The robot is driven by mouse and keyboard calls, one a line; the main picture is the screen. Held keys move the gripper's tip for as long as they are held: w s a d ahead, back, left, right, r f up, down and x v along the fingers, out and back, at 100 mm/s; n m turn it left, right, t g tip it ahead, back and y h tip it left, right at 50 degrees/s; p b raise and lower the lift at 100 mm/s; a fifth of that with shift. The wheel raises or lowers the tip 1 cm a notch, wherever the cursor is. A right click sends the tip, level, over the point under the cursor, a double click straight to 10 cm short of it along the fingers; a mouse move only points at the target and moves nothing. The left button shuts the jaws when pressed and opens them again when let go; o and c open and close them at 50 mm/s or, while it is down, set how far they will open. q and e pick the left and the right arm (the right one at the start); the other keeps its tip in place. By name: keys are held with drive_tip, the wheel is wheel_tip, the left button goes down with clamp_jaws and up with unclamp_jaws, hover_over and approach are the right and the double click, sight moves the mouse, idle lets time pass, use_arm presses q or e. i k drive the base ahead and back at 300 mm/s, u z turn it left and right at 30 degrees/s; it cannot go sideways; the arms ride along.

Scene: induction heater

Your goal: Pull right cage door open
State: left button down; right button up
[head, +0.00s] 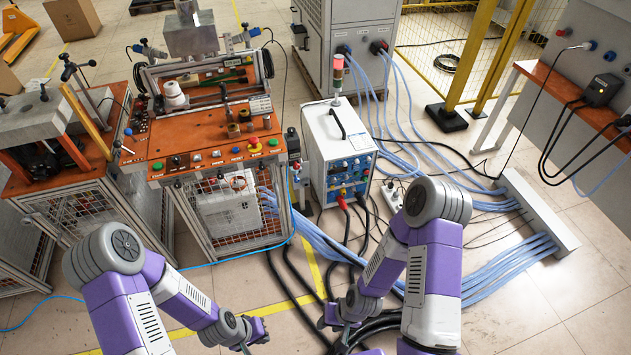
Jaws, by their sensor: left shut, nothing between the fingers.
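A metal-framed mesh cage front (247,239) shows below the orange top of the middle machine (205,137). A white box (222,210) shows behind the mesh. The front appears closed, but I cannot make out a handle or where the right door begins. My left gripper (246,347) is shut and empty, low in the head view and apart from the cage. My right gripper (338,333) is lower right of the cage, over the floor cables and apart from the mesh. Its fingers are too small and dark to tell whether they are open.
A white power unit (338,155) stands right of the machine, with thick black and blue cables (420,150) across the floor. A second mesh-sided machine (75,180) stands at left. A cable duct (537,212) lies at right. Some floor before the machine is clear.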

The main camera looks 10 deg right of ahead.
sight(210, 246)
drive_tip(key=z, duration=0.25)
drive_tip(key=i, duration=1.35)
drive_tip(key=u, duration=0.45)
